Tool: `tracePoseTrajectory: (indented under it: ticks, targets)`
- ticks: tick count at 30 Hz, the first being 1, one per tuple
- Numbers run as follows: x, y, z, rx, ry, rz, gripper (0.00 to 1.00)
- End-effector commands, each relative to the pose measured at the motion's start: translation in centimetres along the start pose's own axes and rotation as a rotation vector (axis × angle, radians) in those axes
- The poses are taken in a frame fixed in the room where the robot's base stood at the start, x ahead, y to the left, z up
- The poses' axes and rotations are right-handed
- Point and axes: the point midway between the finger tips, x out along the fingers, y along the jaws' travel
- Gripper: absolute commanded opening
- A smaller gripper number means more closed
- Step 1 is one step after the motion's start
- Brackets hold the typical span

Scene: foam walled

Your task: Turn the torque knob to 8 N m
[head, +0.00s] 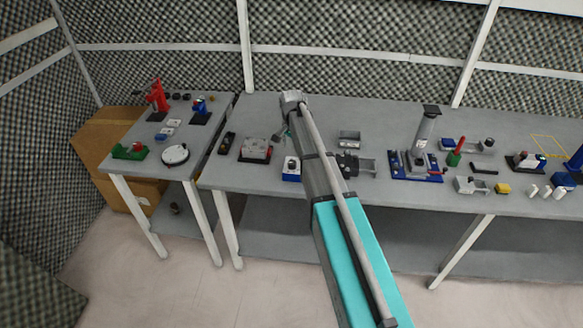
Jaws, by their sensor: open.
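My arm reaches over the bench, with its wrist (293,99) high above the back part. My gripper (283,136) shows small below the wrist, pointing down, open, with nothing visible between its fingers. A blue and white box (291,174) with a dark round top piece stands near the front edge, just below the gripper in the picture. It may carry the torque knob, but its scale and setting are too small to read. A grey block (256,149) with a red part sits left of the gripper. I see no contact between the gripper and either one.
A dark control box (227,143) is at the bench's left end. A grey tray (349,138) and a dark clamp-like device (356,164) lie right of my arm. A press on a blue base (417,166) stands farther right. A white disc (175,155) is on the left table.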

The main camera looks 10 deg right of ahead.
Motion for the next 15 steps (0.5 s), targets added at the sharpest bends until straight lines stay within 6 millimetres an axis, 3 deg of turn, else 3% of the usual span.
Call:
tracePoseTrajectory:
  ticks: [15]
  targets:
    - [4.4,0.0,0.0,0.000,0.000,0.000,0.83]
